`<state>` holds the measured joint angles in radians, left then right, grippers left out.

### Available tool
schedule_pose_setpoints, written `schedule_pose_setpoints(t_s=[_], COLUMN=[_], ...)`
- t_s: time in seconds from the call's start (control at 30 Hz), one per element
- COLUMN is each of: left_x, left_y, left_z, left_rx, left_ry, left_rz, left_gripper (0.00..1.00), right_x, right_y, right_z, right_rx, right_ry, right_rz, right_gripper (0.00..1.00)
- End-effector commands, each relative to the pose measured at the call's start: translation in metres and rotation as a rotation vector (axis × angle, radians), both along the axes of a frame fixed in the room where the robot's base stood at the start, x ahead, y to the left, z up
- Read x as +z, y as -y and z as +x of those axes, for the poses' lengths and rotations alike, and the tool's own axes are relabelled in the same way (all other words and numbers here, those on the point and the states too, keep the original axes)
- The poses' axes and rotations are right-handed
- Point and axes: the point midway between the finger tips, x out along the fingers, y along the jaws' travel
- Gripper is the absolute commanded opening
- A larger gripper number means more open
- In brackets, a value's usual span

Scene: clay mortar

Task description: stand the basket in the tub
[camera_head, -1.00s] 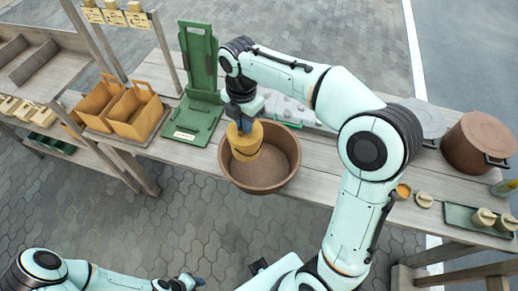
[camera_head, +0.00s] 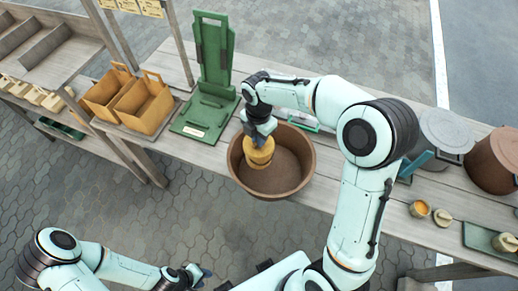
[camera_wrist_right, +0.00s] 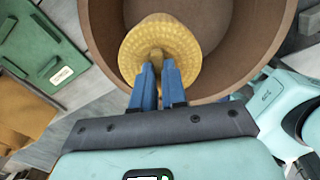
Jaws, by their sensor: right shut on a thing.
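A yellow woven basket (camera_head: 258,155) is over the left part of the inside of a round brown tub (camera_head: 300,180) on the wooden table. The basket looks upright; whether its base touches the tub floor I cannot tell. My right gripper (camera_head: 262,132) comes down from above and is shut on the basket's top. In the right wrist view the blue fingers of my right gripper (camera_wrist_right: 158,75) hold the middle of the basket (camera_wrist_right: 140,42), with the tub wall (camera_wrist_right: 232,70) around it. My left gripper (camera_head: 203,274) is low at the front, away from the table, its fingers too small to read.
A green stand (camera_head: 205,110) is left of the tub, with an orange two-part caddy (camera_head: 145,105) beyond it. A brown lidded pot (camera_head: 495,160), a grey bin (camera_head: 445,135) and small cups (camera_head: 419,209) are at the right. My right arm spans the table behind and right of the tub.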

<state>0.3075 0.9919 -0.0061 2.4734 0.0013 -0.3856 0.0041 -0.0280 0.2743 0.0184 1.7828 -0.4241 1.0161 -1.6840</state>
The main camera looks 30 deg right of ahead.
Motion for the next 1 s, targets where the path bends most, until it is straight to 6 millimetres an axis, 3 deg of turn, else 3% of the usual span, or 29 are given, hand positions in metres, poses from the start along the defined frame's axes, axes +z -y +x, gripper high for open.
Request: schedule_pose_setpoints(t_s=[0.5, 0.93, 1.0], left_x=[-0.008, -0.01, -0.009], left_y=[0.0, 0.0, 0.0], left_z=[-0.006, -0.007, -0.007], left_rx=[0.0, 0.0, 0.0], left_ry=[-0.007, -0.008, -0.008], left_rz=[0.0, 0.0, 0.0], left_gripper=[0.36, 0.36, 0.36], right_x=[-0.062, -0.068, -0.067], right_y=[0.0, 0.0, 0.0], right_z=[0.0, 0.0, 0.0], right_rx=[0.0, 0.0, 0.0], right_ry=[0.0, 0.001, 0.001], right_rz=[0.0, -0.001, -0.001], right_gripper=[0.0, 0.0, 0.32])
